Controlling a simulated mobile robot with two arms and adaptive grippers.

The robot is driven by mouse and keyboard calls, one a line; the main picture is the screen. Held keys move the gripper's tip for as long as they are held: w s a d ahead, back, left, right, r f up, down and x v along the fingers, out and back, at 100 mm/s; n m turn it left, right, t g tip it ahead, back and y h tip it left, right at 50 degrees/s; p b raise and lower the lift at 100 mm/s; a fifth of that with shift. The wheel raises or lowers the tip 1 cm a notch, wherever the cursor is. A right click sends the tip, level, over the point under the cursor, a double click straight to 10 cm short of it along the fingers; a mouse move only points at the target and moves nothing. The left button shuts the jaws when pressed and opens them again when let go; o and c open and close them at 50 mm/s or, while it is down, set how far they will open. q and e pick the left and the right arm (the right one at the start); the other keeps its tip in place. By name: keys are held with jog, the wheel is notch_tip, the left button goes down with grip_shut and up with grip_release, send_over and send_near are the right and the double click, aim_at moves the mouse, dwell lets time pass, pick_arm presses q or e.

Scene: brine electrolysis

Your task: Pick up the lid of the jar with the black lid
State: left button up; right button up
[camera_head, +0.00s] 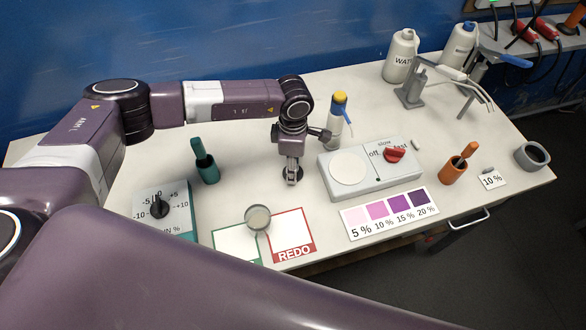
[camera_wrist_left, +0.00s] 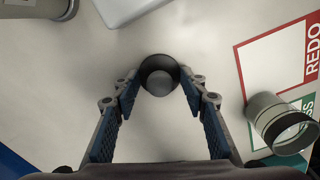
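A small round black lid (camera_wrist_left: 160,68) with a greyer middle shows in the left wrist view, just ahead of my left gripper (camera_wrist_left: 161,92) and in the gap between its fingertips. In the head view the lid (camera_head: 298,172) is a dark disc low over the white table, mostly behind the fingers. My left gripper (camera_head: 291,178) points down there, open, its fingers apart. I cannot tell whether they touch the lid, nor what is under it. A clear jar (camera_head: 257,218) stands apart on the cards; it also shows in the left wrist view (camera_wrist_left: 268,112). My right gripper is out of view.
A stirrer plate (camera_head: 350,170) with a red knob stands right of my left gripper. A yellow-topped bottle (camera_head: 335,117) is behind it. A green holder (camera_head: 206,168) is to the left. The red REDO card (camera_head: 292,232) and a purple colour chart (camera_head: 390,213) lie in front.

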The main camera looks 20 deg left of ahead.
pick_arm(q)
jog(key=c, duration=1)
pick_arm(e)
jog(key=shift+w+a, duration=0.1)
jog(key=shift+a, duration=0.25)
pick_arm(q)
jog(key=shift+r, duration=0.1)
